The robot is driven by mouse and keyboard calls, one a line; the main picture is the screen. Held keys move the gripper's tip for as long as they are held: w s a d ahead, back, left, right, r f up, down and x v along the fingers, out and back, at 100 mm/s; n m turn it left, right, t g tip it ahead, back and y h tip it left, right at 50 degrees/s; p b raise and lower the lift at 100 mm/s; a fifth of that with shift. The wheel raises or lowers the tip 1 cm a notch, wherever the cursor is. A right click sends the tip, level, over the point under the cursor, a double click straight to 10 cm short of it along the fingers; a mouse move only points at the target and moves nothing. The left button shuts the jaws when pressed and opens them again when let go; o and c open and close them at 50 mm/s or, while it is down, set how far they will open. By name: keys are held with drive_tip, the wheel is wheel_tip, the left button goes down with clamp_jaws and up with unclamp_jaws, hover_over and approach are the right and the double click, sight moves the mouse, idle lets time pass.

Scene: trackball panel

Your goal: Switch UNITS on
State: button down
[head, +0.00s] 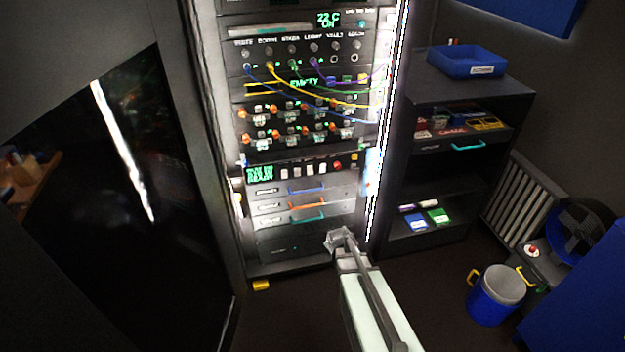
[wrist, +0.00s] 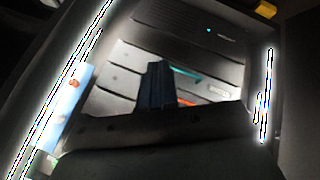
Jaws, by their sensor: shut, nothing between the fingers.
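The equipment rack (head: 222,130) stands open in the middle of the head view. I cannot pick out a switch marked UNITS, as the small labels are unreadable. A row of pale buttons (head: 296,170) with a red knob sits right of a green text display (head: 260,173). Above it are two rows of small switches with orange and grey parts (head: 290,116). My gripper (head: 338,238) is low in front of the rack, near the bottom panel and below the drawers. In the wrist view my gripper (wrist: 158,68) is shut and empty, its dark fingers pointing toward the drawer fronts.
Drawers with blue, orange and teal handles (head: 307,217) lie below the buttons. Coloured cables (head: 310,92) hang across the upper rack. A shelf unit (head: 420,95) with a blue tray (head: 466,62) stands right. A bucket (head: 496,295) and fan (head: 580,230) are at far right.

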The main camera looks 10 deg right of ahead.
sight(311, 174)
drive_tip(key=w+a+r+n+t+y, duration=0.2)
drive_tip(key=w+a+r+n+t, duration=0.1)
drive_tip(key=w+r+n+t, duration=0.6)
wheel_tip(311, 174, up, 4)
drive_tip(key=n, duration=0.4)
drive_tip(key=shift+a, duration=0.4)
drive_tip(key=shift+w, duration=0.2)
drive_tip(key=w, duration=0.4)
drive_tip(key=w+f, duration=0.1)
drive_tip(key=w, duration=0.8)
drive_tip(key=shift+w+f, duration=0.35)
drive_tip(key=shift+f, duration=0.05)
drive_tip(key=shift+w+f, duration=0.1)
drive_tip(key=shift+w, duration=0.1)
drive_tip(key=shift+s, duration=0.1)
